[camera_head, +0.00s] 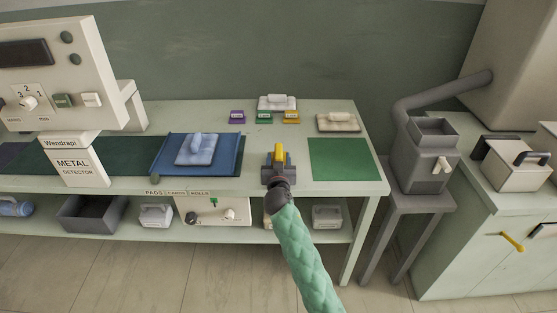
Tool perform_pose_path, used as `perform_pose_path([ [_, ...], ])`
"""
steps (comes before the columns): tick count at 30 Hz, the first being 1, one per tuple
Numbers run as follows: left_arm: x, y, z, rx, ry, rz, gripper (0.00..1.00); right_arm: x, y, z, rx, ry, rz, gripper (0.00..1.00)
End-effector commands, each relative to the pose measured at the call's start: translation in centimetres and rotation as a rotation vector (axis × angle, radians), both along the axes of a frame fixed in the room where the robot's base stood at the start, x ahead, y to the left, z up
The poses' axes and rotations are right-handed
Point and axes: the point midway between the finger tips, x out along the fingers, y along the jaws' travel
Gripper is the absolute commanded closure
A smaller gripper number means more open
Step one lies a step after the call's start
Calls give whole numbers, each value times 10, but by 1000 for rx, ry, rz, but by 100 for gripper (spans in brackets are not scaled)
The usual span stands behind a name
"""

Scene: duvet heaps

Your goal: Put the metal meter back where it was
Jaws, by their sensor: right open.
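No object in view is plainly marked as the metal meter. A large cream machine labelled "METAL DETECTOR" (72,166) stands over the dark belt at the left of the bench, with dials and buttons on its panel. On the lower shelf, a white panel (225,203) carries a dark knob, a dial and a small green piece. My right gripper (278,157) is open, over the bench's front edge between the blue tray and the green mat. A small yellow piece shows at its tips; I cannot tell what it is. My left gripper is not in view.
The green mat (352,160) is bare. A grey hopper (424,160) and a black-handled box (510,167) stand right.

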Motion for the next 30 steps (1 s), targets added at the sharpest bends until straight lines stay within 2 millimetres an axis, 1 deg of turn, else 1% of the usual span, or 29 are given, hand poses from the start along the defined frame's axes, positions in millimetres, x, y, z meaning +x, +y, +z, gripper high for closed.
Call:
perform_pose_path([
  [2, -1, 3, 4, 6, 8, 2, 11, 0, 0, 4, 0, 0, 0, 53],
  [3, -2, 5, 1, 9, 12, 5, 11, -4, 0, 0, 1, 1, 0, 53],
  [5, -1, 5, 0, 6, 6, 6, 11, -11, 0, 0, 1, 0, 0, 53],
  [8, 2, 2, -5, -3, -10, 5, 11, -27, 0, -1, 2, 0, 0, 53],
  [16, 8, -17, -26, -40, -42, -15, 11, -76, 0, -1, 3, 0, 0, 53],
  [21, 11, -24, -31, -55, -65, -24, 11, -100, 0, 0, 2, 0, 0, 53],
  [24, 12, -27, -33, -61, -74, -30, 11, -111, 0, 0, 1, 0, -1, 53],
  [30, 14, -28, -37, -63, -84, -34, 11, -120, 0, 2, 0, -1, -1, 53],
])
